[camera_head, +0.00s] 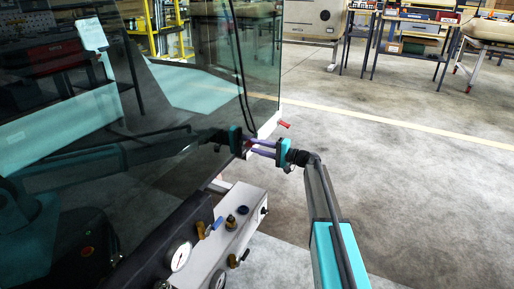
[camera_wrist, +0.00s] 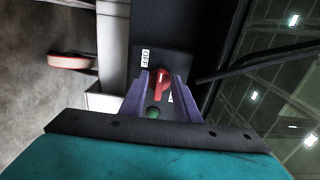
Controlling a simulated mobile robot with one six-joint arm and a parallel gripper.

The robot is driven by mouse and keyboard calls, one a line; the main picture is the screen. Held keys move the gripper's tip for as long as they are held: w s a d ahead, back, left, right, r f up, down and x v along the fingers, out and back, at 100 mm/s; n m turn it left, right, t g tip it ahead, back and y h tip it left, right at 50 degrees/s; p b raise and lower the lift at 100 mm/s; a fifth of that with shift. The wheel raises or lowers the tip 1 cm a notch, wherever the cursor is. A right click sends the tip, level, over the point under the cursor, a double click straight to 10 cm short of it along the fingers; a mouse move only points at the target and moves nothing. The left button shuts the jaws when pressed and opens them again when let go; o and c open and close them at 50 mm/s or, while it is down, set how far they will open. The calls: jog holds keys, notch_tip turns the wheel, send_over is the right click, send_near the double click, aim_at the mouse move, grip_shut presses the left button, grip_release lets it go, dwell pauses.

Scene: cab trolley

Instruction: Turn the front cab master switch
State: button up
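In the wrist view, a red rotary switch (camera_wrist: 160,82) sits on a dark panel beside a white label reading "OFF" (camera_wrist: 145,58). My gripper (camera_wrist: 164,76) faces the panel with its two purple fingers apart, one on each side of the red switch. I cannot tell whether the fingers touch it. A green round part (camera_wrist: 154,112) shows between the fingers, closer to the palm. In the head view, my gripper (camera_head: 262,147) is at the lower edge of the dark glass, and the switch cannot be made out there.
Below the glass is a grey box with gauges and valves (camera_head: 235,222). Dark glass (camera_head: 200,90) fills the left.

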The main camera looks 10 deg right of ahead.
jog(key=shift+s+d, duration=0.1)
jog(key=shift+s, duration=0.05)
jog(key=p+v, duration=0.4)
jog(key=v, duration=0.9)
jog(key=shift+d, duration=0.25)
jog(key=shift+s, duration=0.2)
